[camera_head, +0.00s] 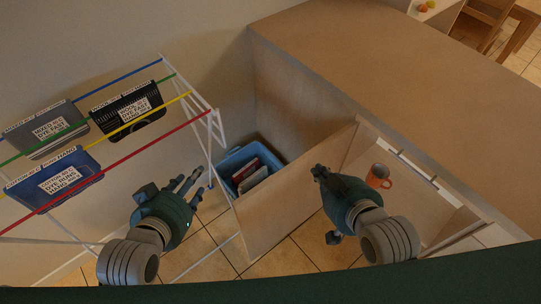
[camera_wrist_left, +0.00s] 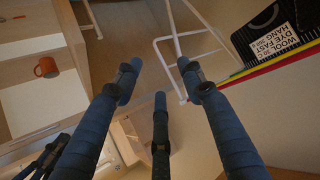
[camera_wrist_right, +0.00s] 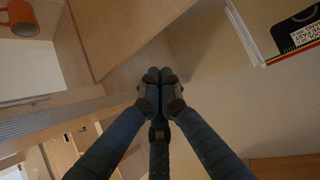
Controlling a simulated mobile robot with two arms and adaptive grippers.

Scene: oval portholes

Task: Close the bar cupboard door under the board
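The bar cupboard door (camera_head: 287,195) is a light wood panel that stands open, swung out from the cupboard under the wooden board (camera_head: 400,85). It also shows in the right wrist view (camera_wrist_right: 115,30). The open cupboard holds an orange mug (camera_head: 378,176), also seen in the right wrist view (camera_wrist_right: 18,17). My right gripper (camera_head: 320,173) is over the cupboard side of the door, near its upper edge; its fingertips are together in the right wrist view (camera_wrist_right: 160,78). I cannot tell whether it touches the door. My left gripper (camera_head: 190,180) is open and empty, left of the door.
A white drying rack (camera_head: 208,140) with coloured rails and several labelled baskets (camera_head: 60,180) stands at the left. A blue bin (camera_head: 232,163) with books sits on the floor behind the door. Tiled floor (camera_head: 285,258) shows in front of the door.

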